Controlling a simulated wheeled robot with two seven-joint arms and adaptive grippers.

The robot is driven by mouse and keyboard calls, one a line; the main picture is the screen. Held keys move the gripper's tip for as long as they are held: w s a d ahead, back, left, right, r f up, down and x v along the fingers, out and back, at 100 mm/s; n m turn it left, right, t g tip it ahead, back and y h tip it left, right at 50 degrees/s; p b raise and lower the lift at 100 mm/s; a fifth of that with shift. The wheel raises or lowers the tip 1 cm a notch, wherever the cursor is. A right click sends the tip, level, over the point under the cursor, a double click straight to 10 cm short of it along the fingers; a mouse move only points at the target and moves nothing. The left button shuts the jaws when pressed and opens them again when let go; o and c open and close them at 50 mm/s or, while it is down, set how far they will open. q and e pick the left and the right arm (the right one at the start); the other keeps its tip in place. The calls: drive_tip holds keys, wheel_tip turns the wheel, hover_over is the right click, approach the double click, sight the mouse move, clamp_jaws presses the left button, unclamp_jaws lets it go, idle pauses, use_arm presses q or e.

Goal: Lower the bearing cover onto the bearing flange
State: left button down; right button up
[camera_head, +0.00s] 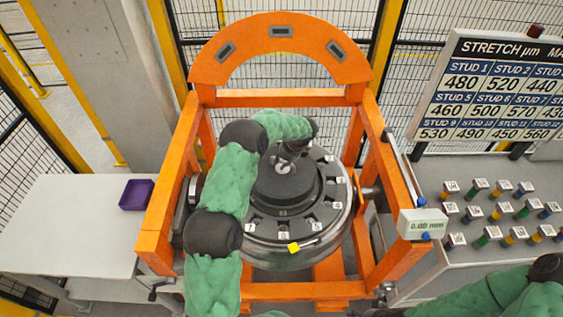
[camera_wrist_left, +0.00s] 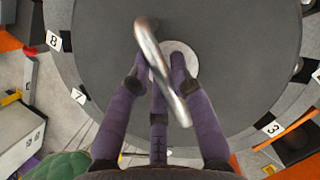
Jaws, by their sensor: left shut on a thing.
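The bearing cover (camera_head: 306,191) is a dark grey round plate over the middle of the round bearing flange (camera_head: 336,188), inside its ring of numbered tags. The left wrist view shows the cover (camera_wrist_left: 240,60) as a broad grey disc with a curved metal handle (camera_wrist_left: 147,40) over a pale round centre. My left gripper (camera_head: 286,164) points down from above. Its purple fingers (camera_wrist_left: 160,72) are shut on the handle. I cannot tell whether the cover touches the flange or hangs slightly above it. My right arm enters at the bottom right, its gripper out of frame.
An orange gantry frame (camera_head: 281,97) surrounds the flange. A white table (camera_head: 70,225) with a purple tray (camera_head: 136,195) stands left. At right are a bench with several coloured studs (camera_head: 497,188), a small 0.00 mm readout (camera_head: 423,225) and a stretch board (camera_head: 490,90).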

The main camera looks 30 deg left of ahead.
use_arm(q)
drive_tip(key=shift+f+b, duration=1.2)
drive_tip(key=shift+f, duration=0.6)
drive_tip(key=c, duration=1)
unclamp_jaws()
drive_tip(key=shift+c, duration=0.2)
drive_tip(key=v, duration=1.2)
